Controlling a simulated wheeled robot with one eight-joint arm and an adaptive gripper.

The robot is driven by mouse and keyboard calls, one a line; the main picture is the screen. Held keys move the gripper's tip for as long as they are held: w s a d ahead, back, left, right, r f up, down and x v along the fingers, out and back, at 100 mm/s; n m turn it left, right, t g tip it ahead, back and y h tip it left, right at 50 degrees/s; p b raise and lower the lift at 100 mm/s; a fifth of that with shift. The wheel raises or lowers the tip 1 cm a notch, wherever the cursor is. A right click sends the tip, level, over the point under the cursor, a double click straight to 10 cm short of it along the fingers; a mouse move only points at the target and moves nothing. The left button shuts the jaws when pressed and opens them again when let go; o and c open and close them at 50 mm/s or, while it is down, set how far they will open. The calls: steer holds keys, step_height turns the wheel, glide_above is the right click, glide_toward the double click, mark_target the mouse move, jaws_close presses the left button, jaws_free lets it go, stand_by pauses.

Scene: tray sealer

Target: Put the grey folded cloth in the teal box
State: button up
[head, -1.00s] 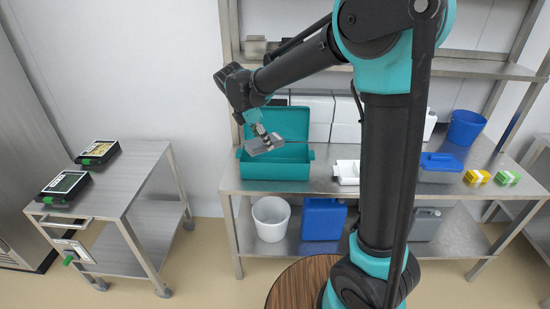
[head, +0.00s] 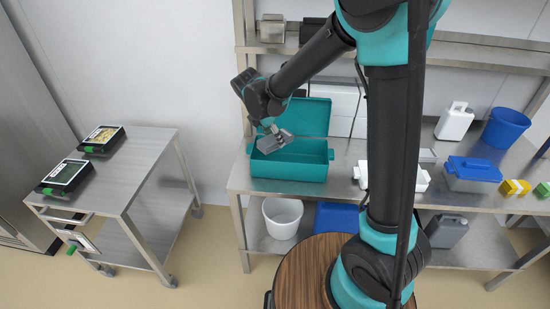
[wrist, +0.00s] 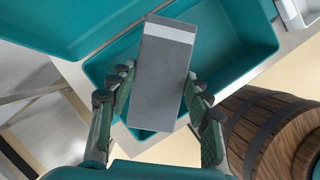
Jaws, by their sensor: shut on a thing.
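The grey folded cloth (wrist: 161,80) is a flat grey block with a pale stripe near one end. My gripper (wrist: 155,108) is shut on it, with one finger on each long side. In the head view the cloth (head: 272,142) is held above the left part of the open teal box (head: 292,172), by my gripper (head: 271,132). The box stands on the steel bench with its lid (head: 305,116) raised at the back. In the wrist view the box's inside shows behind the cloth, and the floor I can see of it looks empty.
A white tray (head: 421,180), a blue-lidded container (head: 472,172), yellow sponges (head: 512,187) and a blue bucket (head: 505,129) stand right of the box. A steel cart (head: 120,170) with two sealed trays is at the left. A wooden barrel (wrist: 275,135) stands near the bench.

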step_height(320, 180, down, 10)
steer(key=shift+r, duration=0.15)
stand_by(0.3)
steer(key=o, duration=1.2)
steer(key=shift+c, duration=0.2)
